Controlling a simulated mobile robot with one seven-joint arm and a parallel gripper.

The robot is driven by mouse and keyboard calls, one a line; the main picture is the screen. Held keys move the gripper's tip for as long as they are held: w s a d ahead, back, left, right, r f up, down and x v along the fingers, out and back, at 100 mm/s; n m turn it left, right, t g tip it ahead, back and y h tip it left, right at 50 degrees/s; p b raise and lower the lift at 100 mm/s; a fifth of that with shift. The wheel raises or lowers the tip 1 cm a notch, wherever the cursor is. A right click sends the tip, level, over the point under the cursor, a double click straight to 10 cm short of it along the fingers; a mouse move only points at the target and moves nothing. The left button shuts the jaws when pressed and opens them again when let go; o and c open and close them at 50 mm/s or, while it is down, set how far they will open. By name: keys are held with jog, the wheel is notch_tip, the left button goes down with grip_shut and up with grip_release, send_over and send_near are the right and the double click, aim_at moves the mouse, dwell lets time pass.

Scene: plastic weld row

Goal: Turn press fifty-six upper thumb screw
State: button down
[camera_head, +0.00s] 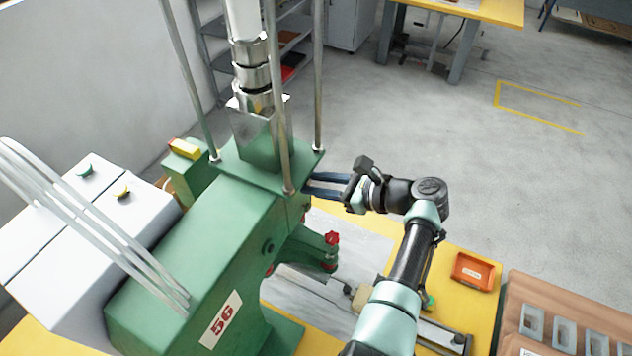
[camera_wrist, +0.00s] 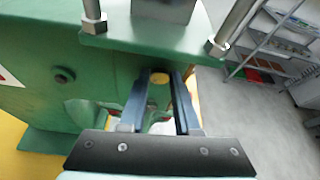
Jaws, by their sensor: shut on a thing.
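The green press (camera_head: 195,270) bears a white plate with a red 56 (camera_head: 221,319). My gripper (camera_head: 308,187) reaches in from the right, with its blue fingers at the press head just under the top plate. In the wrist view, my gripper (camera_wrist: 160,77) has its fingertips on both sides of a small round yellow thumb screw (camera_wrist: 159,79) on the green body, and is shut on it. The screw is hidden in the head view. A red knob (camera_head: 332,238) sits lower on the press, below my gripper and apart from it.
Steel rods (camera_head: 318,80) rise from the green top plate (camera_head: 235,170), close above my fingers. A white box (camera_head: 110,215) stands at left. An orange tray (camera_head: 473,271) lies on the yellow table at right. Open grey floor (camera_head: 430,130) lies beyond.

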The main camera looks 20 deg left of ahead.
jog(key=m+b, duration=0.1)
jog(key=m+g+b, duration=0.1)
jog(key=shift+w+f+g+b, duration=0.2)
jog(key=shift+g+b, duration=0.1)
jog(key=shift+b, duration=0.05)
jog(key=shift+m+g+y+b, duration=0.3)
jog(key=shift+m+g+b, duration=0.4)
jog(key=shift+b, duration=0.5)
jog(key=shift+r, duration=0.1)
jog(key=c, duration=0.6)
grip_release()
jog(key=shift+d, duration=0.1)
